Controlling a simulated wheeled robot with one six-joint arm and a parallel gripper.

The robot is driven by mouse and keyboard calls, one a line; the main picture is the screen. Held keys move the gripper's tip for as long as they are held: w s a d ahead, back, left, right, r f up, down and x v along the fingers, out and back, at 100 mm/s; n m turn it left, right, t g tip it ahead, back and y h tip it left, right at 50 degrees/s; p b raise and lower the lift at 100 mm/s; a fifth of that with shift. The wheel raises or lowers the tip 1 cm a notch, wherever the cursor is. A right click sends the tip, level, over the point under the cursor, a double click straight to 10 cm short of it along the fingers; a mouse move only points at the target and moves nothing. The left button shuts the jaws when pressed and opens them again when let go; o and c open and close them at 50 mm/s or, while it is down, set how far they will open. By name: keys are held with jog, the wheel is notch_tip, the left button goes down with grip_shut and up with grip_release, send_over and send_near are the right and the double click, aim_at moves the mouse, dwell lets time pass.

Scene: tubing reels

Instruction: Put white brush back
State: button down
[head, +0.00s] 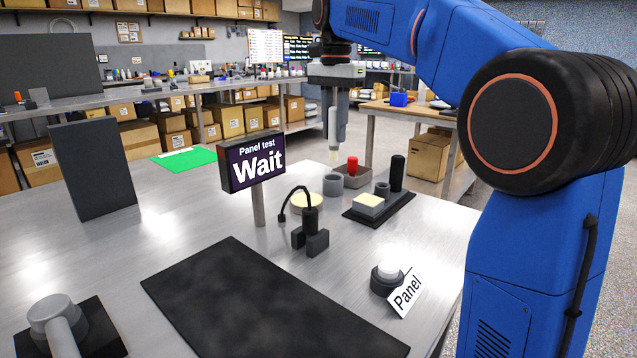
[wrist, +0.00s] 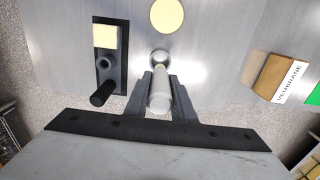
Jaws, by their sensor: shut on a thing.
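The white brush (head: 333,128) hangs upright between the fingers of my gripper (head: 334,112), its pale tip pointing down. In the head view the tip is apart from the grey round cup (head: 333,186) on the table and appears above it. In the wrist view the white brush (wrist: 159,95) lies between both fingers of my gripper (wrist: 160,82), which are shut on it. A round grey rim (wrist: 160,57) shows just past the brush end. I cannot tell how exactly the brush lines up with the cup.
A black base (head: 375,211) carries a pale pad and a tall black post (head: 397,173). A cream disc (head: 306,203), a lamp-like fixture (head: 310,228) and the "Wait" sign (head: 254,163) stand nearby.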

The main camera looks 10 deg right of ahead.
aim_at(333, 160)
notch_tip(333, 160, down, 4)
jog(key=shift+a+f, duration=0.1)
jog(key=shift+f, duration=2.3)
jog(key=shift+f, duration=0.1)
jog(key=c, duration=1.5)
grip_release()
notch_tip(333, 160, up, 12)
jog(key=shift+r, duration=0.1)
